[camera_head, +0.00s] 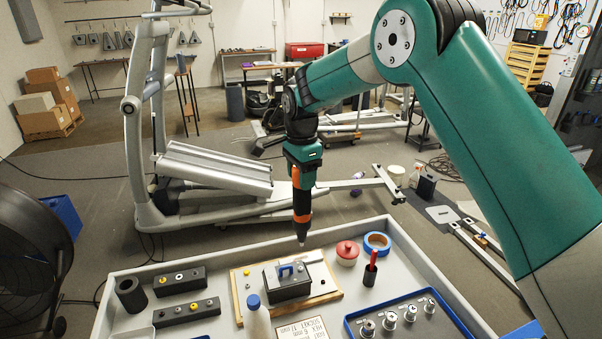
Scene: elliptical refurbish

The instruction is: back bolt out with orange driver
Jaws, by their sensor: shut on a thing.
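My gripper (303,166) is shut on the orange driver (302,205), which has an orange and black body. The driver hangs close to upright with its grey tip down. In the picture the tip is just above the back of a wooden board (329,296), over the grey tray; whether it touches anything is not clear. A dark block (289,287) with a blue piece (286,271) on top sits on the board, with a light metal strip behind it. Small bolt-like parts show on the board, but I cannot tell which is the bolt.
A grey elliptical machine (213,170) stands behind.

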